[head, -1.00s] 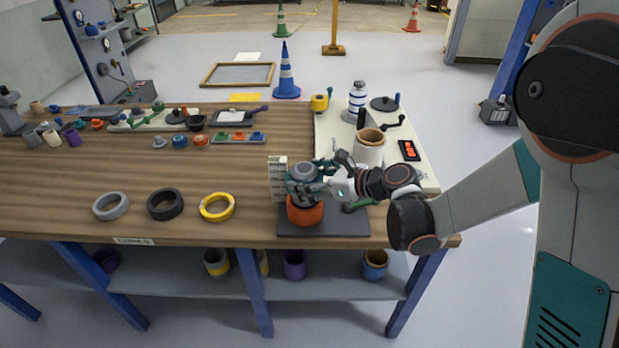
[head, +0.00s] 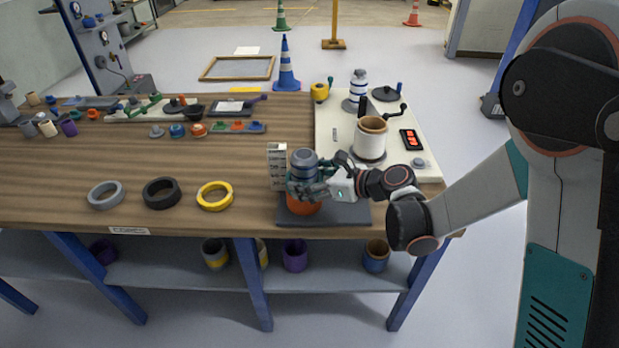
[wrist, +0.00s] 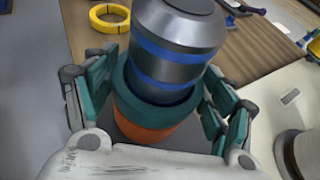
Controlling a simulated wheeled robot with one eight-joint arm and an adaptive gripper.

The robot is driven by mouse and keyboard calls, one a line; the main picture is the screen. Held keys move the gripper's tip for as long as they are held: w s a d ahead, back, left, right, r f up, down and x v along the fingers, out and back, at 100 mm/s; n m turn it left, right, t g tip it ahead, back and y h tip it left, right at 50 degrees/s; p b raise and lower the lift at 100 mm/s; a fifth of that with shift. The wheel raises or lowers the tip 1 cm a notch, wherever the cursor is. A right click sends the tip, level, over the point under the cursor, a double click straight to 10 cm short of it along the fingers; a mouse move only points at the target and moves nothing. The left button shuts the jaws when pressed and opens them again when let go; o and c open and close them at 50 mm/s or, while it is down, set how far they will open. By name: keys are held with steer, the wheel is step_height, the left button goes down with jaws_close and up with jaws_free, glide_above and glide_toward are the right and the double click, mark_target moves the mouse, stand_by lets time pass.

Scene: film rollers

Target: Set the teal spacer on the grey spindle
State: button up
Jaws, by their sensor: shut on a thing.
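The grey spindle (head: 304,161) stands upright on a dark plate (head: 345,213) at the bench's front. Its grey body with blue bands fills the middle of the wrist view (wrist: 172,50). The teal spacer (wrist: 150,110) is around the spindle's lower part, just above an orange ring (wrist: 145,131). Whether spacer and orange ring touch is hard to tell. My gripper (head: 308,188) is shut on the teal spacer, with one finger on each side of it in the wrist view (wrist: 155,103). The orange ring also shows below my gripper in the head view (head: 304,208).
A pale marked block (head: 277,165) stands close left of the spindle. Grey (head: 105,195), black (head: 162,192) and yellow (head: 215,196) rings lie to the left. A white machine (head: 345,140) with a white roller (head: 369,140) is behind right.

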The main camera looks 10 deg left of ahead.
steer(key=o, duration=1.2)
steer(key=shift+d, duration=0.1)
steer(key=v, duration=1.1)
steer(key=shift+s+d+r, duration=0.15)
steer(key=shift+d+r, duration=0.1)
steer(key=shift+d, duration=0.05)
steer(key=shift+d, duration=0.1)
